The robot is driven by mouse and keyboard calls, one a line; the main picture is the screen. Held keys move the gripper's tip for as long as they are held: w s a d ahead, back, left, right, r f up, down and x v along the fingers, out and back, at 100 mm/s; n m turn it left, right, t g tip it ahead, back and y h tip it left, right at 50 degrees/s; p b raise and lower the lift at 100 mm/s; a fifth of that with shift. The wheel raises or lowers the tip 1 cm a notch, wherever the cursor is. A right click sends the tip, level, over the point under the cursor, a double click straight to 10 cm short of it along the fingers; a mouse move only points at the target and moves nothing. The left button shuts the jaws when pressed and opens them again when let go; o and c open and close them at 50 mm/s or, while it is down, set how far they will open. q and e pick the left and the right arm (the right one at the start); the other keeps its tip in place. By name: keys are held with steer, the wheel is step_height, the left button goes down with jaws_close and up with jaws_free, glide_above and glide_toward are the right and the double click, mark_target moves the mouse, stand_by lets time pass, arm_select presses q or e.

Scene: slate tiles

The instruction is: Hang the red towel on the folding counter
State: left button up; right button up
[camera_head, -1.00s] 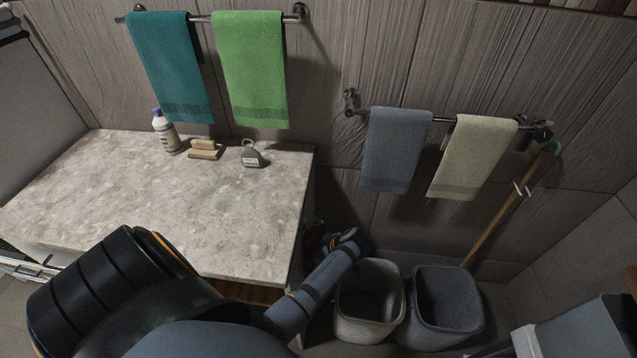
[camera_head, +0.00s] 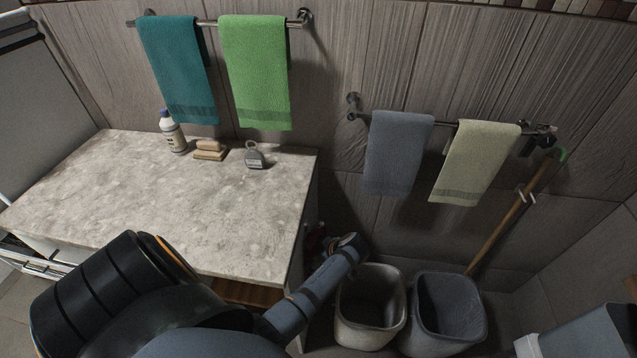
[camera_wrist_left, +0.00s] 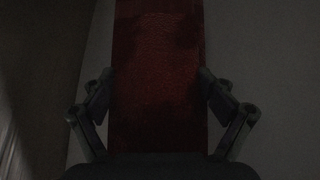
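The folding counter (camera_head: 190,200) has a pale mottled stone-like top and stands against the wall at left in the head view. My left arm reaches past its front right corner. My left gripper (camera_head: 322,242) is low beside the counter's right side, mostly hidden by my own wrist. A small dark red patch shows there, too little to make out. In the dim left wrist view, the red towel (camera_wrist_left: 157,75) is a long upright strip between the two fingers of my left gripper (camera_wrist_left: 158,98). The fingers are spread wide, one at each edge of the towel. My right gripper is not in view.
A bottle (camera_head: 173,134), stacked soap-like bars (camera_head: 210,150) and a grey tagged item (camera_head: 255,156) stand at the counter's back. Teal (camera_head: 178,70), green (camera_head: 254,70), grey (camera_head: 396,155) and pale green (camera_head: 474,165) towels hang behind. Two bins (camera_head: 365,335) (camera_head: 446,335) stand right of my arm.

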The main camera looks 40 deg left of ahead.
arm_select(q)
steer(key=shift+r, duration=0.1)
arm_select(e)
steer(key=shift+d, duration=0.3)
arm_select(q)
steer(key=shift+d, duration=0.1)
steer(key=v, duration=0.7)
steer(key=shift+r, duration=0.2)
steer(key=shift+d, duration=0.15)
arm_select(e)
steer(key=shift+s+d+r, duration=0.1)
